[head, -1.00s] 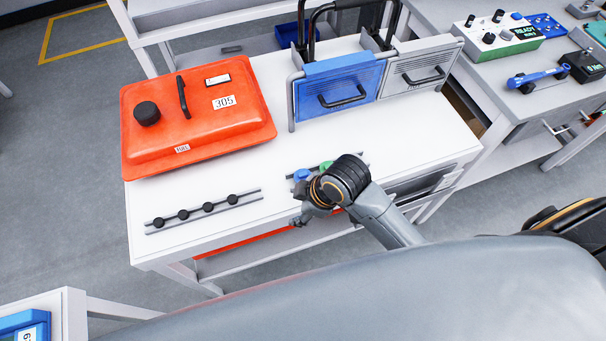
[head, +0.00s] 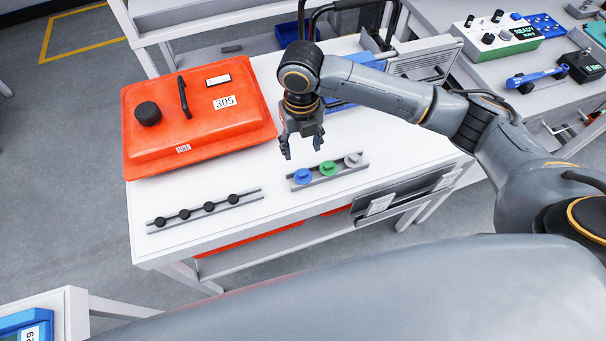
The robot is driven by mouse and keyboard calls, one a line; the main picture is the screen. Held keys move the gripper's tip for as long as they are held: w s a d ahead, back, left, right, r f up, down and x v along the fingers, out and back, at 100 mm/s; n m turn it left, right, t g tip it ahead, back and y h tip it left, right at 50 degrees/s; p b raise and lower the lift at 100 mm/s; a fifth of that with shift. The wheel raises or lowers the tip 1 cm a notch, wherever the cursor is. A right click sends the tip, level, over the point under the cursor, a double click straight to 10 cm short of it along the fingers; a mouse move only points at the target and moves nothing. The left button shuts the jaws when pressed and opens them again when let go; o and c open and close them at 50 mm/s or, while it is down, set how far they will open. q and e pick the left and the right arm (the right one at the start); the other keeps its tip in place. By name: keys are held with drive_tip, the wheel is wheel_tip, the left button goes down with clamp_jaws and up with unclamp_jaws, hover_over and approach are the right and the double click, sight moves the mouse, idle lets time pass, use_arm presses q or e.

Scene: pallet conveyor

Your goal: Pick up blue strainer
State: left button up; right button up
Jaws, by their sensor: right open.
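A small blue strainer (head: 303,177) sits at the left end of a short grey rail on the white table. A green one (head: 328,168) and a light grey one (head: 353,159) stand to its right on the same rail (head: 340,174). My right gripper (head: 302,150) is open and empty, pointing down, just behind the blue strainer in the picture and apart from it. The gap in height is hard to judge. My left gripper is not in view.
A red tank (head: 235,125) labelled 305 stands at the table's back left. A rail with several black knobs (head: 215,206) lies front left. Blue (head: 343,90) and grey (head: 425,60) handled panels stand behind my right arm. The table (head: 225,235) is bare between the rails.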

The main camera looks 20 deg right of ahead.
hover_over(303, 172)
drive_tip(key=f, duration=0.6)
drive_tip(key=shift+w+a+f, duration=0.1)
drive_tip(key=shift+w+a, duration=0.05)
drive_tip(key=shift+w, duration=0.05)
drive_tip(key=f+p, duration=0.2)
drive_tip(key=f, duration=0.2)
drive_tip(key=shift+s+f, duration=0.1)
drive_tip(key=shift+s, duration=0.1)
drive_tip(key=shift+f, duration=0.5)
drive_tip(key=c, duration=0.6)
